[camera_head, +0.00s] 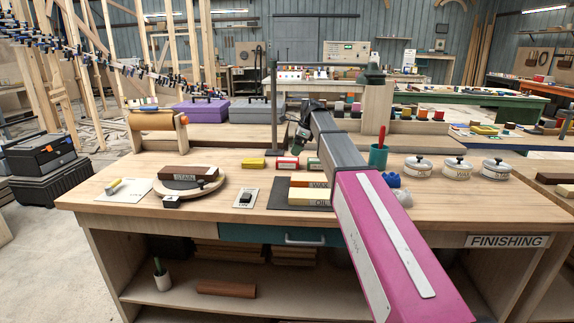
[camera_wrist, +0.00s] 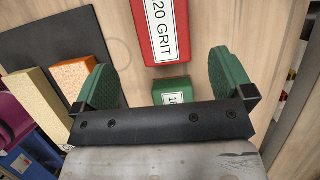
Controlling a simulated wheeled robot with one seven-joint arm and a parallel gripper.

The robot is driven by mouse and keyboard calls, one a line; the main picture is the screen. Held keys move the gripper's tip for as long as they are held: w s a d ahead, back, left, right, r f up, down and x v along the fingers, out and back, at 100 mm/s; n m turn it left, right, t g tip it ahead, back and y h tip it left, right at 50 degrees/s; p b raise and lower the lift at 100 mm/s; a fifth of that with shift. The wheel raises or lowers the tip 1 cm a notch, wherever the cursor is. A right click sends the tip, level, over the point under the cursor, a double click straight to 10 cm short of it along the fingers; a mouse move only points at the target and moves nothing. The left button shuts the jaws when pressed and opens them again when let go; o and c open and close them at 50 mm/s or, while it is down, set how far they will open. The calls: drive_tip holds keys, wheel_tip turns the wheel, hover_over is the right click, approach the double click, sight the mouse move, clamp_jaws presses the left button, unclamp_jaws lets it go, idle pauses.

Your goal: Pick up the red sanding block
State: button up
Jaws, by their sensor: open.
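The red sanding block (camera_head: 287,163) lies on the workbench between a yellow block and a green block. In the wrist view the red block (camera_wrist: 168,42), labelled "20 GRIT" as far as shows, lies ahead of the fingers and is cut off by the top edge. My gripper (camera_wrist: 165,75) is open and empty, with two green pads. The green block (camera_wrist: 171,84) shows between the pads and is partly hidden by the gripper's bar. In the head view my gripper (camera_head: 297,138) appears above and behind the row of blocks.
The yellow block (camera_head: 253,162) lies left of the red one. A dark mat (camera_head: 281,196) with WAX and OIL blocks (camera_head: 310,196) lies in front. A teal cup (camera_head: 378,157) and lidded tins (camera_head: 457,166) stand to the right. Bare bench (camera_head: 235,215) shows at the front left.

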sight(288, 159)
drive_tip(key=x, duration=0.3)
drive_tip(key=shift+w+a+x, duration=0.1)
drive_tip(key=shift+a+x, duration=0.05)
drive_tip(key=shift+x, duration=1.15)
drive_tip(key=shift+w+a+x, duration=0.15)
drive_tip(key=shift+a+x, duration=0.05)
drive_tip(key=shift+x, duration=1.15)
drive_tip(key=shift+r, duration=0.15)
drive_tip(key=shift+c, duration=0.3)
drive_tip(key=c, duration=1)
drive_tip(key=shift+r, duration=0.5)
wheel_tip(288, 159, up, 3)
drive_tip(key=shift+f, duration=0.15)
drive_tip(key=s+a+r, duration=0.3)
drive_tip(key=s+a, duration=0.1)
drive_tip(key=s+a+r, duration=0.4)
drive_tip(key=shift+s+r, duration=0.2)
drive_tip(key=shift+s, duration=0.05)
